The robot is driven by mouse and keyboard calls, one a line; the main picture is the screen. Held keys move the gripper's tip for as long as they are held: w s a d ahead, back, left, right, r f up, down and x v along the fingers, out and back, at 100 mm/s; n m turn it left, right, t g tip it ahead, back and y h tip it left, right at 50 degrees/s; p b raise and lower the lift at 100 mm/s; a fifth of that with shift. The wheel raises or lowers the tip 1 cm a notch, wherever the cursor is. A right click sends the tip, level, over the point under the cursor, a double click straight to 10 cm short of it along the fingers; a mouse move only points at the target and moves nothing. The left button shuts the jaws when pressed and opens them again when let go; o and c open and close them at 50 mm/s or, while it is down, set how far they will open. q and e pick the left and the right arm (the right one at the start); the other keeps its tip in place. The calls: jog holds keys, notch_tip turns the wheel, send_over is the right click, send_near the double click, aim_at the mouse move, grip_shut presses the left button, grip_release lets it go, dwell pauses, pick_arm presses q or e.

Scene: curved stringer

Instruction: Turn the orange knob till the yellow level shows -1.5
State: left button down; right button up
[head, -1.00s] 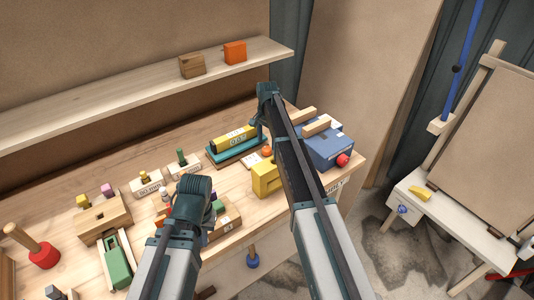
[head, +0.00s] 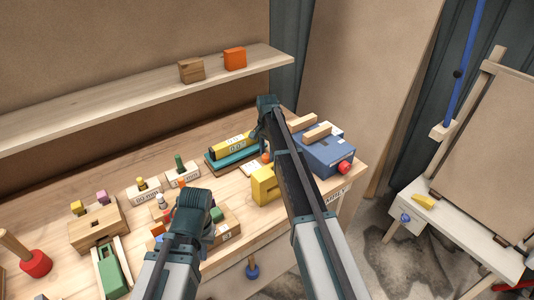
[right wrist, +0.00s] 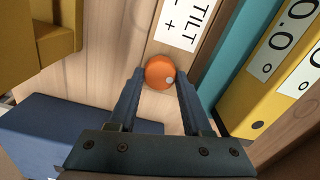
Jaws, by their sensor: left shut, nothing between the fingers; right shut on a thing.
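The orange knob (right wrist: 158,72) sits beside a white label reading TILT with minus and plus signs (right wrist: 181,22). My right gripper (right wrist: 159,78) is shut on the knob, one finger on either side, in the right wrist view. In the head view the right gripper (head: 262,146) partly covers the knob (head: 266,157). The yellow level (right wrist: 262,95) lies on a teal base (right wrist: 225,55) and its display reads 0.0. The level also shows in the head view (head: 233,144). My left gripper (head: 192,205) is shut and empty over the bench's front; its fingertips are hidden.
A yellow block (head: 264,187) and a blue box (head: 328,156) with a red knob (head: 345,167) stand close to the right gripper. Several wooden blocks and a green piece (head: 112,272) crowd the bench's left and front. The bench behind the level is clear.

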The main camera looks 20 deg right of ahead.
grip_shut()
jog(key=n, duration=0.5)
jog(key=shift+n, duration=0.4)
jog(key=n, duration=0.5)
jog(key=shift+a+n, duration=0.1)
jog(key=shift+n, duration=0.5)
jog(key=o, duration=1.2)
grip_release()
